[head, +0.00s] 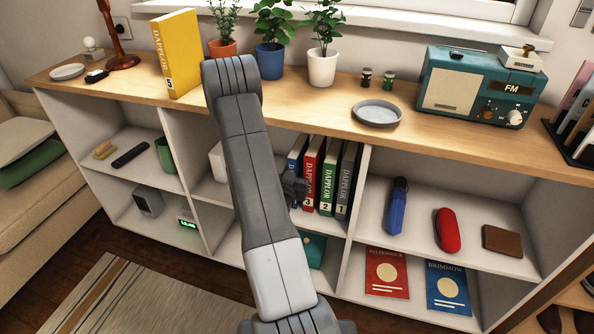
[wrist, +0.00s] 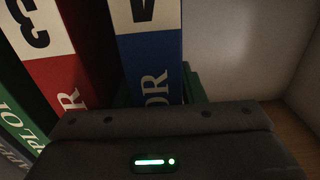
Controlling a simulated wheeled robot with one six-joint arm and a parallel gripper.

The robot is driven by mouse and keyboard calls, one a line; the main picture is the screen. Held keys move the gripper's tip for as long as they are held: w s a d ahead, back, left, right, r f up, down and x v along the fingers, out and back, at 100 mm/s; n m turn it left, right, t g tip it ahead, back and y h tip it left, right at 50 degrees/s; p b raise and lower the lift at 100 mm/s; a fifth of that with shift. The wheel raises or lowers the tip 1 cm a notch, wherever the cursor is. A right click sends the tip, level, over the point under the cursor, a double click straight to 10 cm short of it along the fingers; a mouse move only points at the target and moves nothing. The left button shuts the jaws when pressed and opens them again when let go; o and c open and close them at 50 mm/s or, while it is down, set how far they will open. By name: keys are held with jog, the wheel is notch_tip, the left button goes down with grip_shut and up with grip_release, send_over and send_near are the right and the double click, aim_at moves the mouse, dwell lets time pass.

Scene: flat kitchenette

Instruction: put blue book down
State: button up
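A blue book (head: 296,157) with a white label stands upright in the middle upper compartment, at the left end of a row of numbered books and beside the red one. It is partly hidden by my arm in the head view. In the wrist view the blue book (wrist: 150,62) is close in front of my gripper (wrist: 160,140), whose dark body covers the book's lower part in the picture. In the head view my gripper (head: 296,188) shows only partly, at the row's front. Its fingertips are hidden, so I cannot tell whether it grips the book.
Red (head: 311,172), green (head: 328,178) and grey (head: 346,180) books stand right of the blue one. A yellow book (head: 176,55), potted plants, a grey dish (head: 377,114) and a teal radio (head: 478,88) stand on top. Another blue book (head: 449,287) leans in the lower right compartment.

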jog(key=shift+r, duration=0.1)
jog(key=shift+s, duration=0.15)
jog(key=v, duration=1.1)
jog(key=shift+s, duration=0.3)
jog(key=shift+a+r, duration=0.1)
jog(key=shift+a, duration=0.05)
